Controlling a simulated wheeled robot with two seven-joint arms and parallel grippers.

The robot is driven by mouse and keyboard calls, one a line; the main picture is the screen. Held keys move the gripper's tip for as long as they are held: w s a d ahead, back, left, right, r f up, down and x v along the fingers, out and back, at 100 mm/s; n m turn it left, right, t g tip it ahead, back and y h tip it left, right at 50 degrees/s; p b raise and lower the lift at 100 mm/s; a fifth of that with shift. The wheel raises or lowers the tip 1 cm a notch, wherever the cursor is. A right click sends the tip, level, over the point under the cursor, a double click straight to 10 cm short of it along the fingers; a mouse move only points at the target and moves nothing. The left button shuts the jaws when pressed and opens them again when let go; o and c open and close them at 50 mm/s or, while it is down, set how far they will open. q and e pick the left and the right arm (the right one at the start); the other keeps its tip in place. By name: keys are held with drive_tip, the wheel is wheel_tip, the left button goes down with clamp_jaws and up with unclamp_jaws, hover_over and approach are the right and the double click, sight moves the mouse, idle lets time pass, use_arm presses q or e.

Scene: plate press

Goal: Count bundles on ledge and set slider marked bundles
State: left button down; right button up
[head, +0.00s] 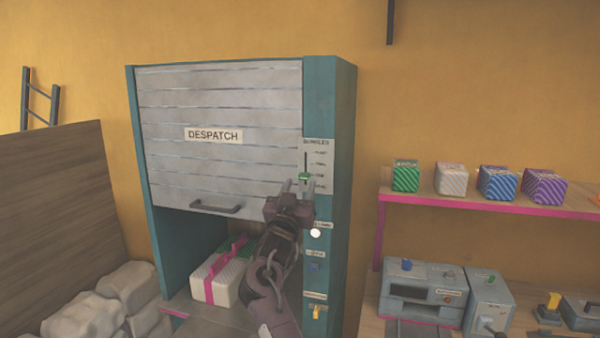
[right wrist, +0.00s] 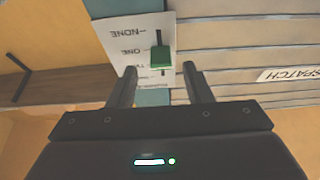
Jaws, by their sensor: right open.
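The slider panel marked BUNDLES (head: 316,150) is on the right post of the despatch cabinet. Its green knob (head: 305,177) sits about level with the ONE mark; it also shows in the right wrist view (right wrist: 160,55), where the panel is upside down. My right gripper (head: 297,187) is open and empty in front of the panel. Its fingertips (right wrist: 160,75) point at the knob, one to each side, seemingly just short of it. A white bundle with pink ribbon (head: 208,282) lies on the pink-edged ledge (head: 178,309) under the shutter; my arm partly hides the ledge. Something green shows behind the bundle.
The shutter marked DESPATCH (head: 220,100) is partly raised. Below the slider are a white button (head: 315,233), a blue control (head: 315,267) and a yellow one (head: 317,312). Several coloured parcels stand on the right shelf (head: 450,204). Grey machines (head: 425,290) stand below.

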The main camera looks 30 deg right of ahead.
sight(302, 179)
drive_tip(key=p+x, duration=0.1)
drive_tip(key=x, duration=0.2)
drive_tip(key=shift+w, duration=0.1)
drive_tip(key=shift+c, duration=0.4)
clamp_jaws()
